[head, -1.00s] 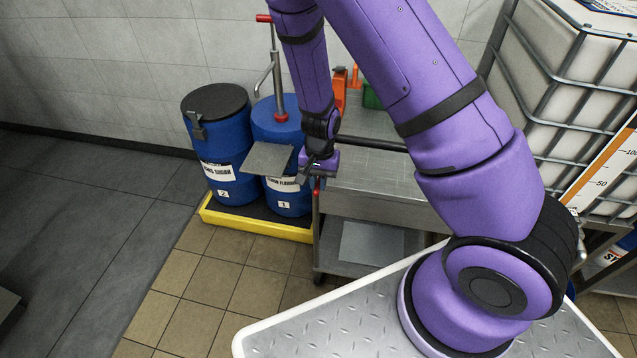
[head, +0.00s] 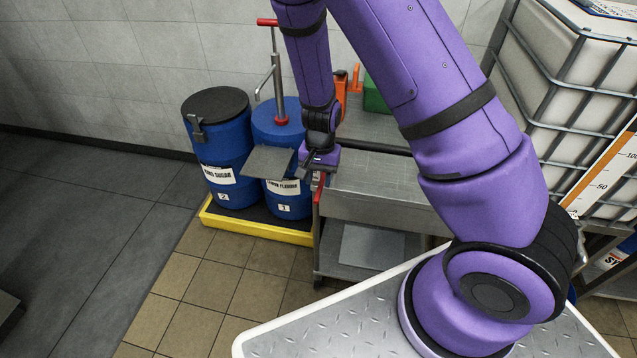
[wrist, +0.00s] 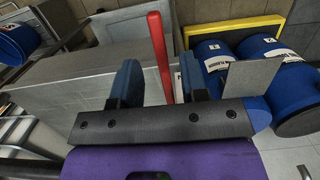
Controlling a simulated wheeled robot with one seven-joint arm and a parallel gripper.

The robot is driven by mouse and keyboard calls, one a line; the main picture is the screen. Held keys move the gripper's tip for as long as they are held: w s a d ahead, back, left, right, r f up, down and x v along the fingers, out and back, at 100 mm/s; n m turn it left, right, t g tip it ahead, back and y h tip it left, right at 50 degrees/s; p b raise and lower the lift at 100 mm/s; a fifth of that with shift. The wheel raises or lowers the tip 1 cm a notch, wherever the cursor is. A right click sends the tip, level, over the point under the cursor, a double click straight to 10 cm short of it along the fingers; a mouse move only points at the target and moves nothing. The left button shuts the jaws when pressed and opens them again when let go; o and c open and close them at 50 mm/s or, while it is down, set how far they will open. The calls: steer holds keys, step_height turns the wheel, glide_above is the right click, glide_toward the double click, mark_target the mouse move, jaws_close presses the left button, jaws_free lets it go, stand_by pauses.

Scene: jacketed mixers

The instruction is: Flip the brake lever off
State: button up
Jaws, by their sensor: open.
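The brake lever is a red bar (wrist: 158,48) on the near side of a grey metal cart. In the wrist view it rises between my two dark fingers, with a gap visible on each side. My gripper (wrist: 160,80) is open around the lever's line and holds nothing; I cannot tell if a finger touches it. In the head view the lever (head: 318,196) shows below my gripper (head: 316,176) at the cart's left corner. The lever's lower end is hidden behind the gripper in the wrist view.
The cart (head: 365,205) has a flat grey plate (head: 268,161) beside its left end. Two blue drums (head: 224,155) stand left on a yellow-edged pallet (head: 255,229). A caged white tank (head: 570,85) is at right. Floor at the front left is clear.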

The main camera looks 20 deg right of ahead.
mark_target(320, 187)
step_height(320, 187, up, 8)
steer(key=shift+w+d+r, duration=0.2)
steer(key=shift+w+d, duration=0.1)
steer(key=shift+w, duration=0.15)
